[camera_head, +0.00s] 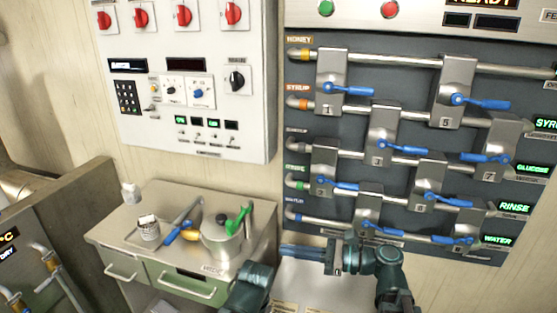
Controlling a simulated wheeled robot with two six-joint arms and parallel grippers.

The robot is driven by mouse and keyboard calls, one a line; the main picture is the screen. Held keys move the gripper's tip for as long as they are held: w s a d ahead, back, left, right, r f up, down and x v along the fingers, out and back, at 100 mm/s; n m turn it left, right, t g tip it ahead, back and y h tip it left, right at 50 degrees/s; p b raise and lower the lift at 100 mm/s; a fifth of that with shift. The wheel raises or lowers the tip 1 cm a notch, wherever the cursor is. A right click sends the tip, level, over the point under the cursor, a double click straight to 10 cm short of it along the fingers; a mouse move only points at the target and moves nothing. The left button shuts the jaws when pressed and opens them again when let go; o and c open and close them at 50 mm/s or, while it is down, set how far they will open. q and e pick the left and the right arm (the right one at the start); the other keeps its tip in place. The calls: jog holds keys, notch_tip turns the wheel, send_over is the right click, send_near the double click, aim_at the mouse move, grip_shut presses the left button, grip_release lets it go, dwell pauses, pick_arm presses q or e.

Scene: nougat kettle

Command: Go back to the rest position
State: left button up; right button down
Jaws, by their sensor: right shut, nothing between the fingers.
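My right gripper (284,251) is in the lower middle, with its fingers pointing left. The fingers are together and hold nothing. It is in front of the space between the steel side table (180,205) and the lower edge of the valve panel (300,133). A teal link of my own arm (250,288) shows at the bottom, in front of the table's right corner. No fingers of my left gripper show.
The valve panel has several blue levers (341,88). A control cabinet (190,135) hangs at upper left. A brown unit (55,225) stands at lower left.

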notch_tip(320, 180, down, 14)
jog(key=s+d+n+g+h, duration=0.1)
jog(key=s+n+g+h, duration=0.15)
jog(key=n+h, duration=0.55)
jog(key=d+f+n+g+h, duration=0.1)
jog(key=d+f+n+h, duration=0.6)
jog(key=d+n+h, duration=0.35)
jog(key=s+a+r+n+g+p, duration=0.1)
jog(key=s+a+r+n+p, duration=0.4)
jog(key=a+r+p, duration=0.5)
jog(key=shift+s+n, duration=0.35)
jog(key=shift+s, duration=0.4)
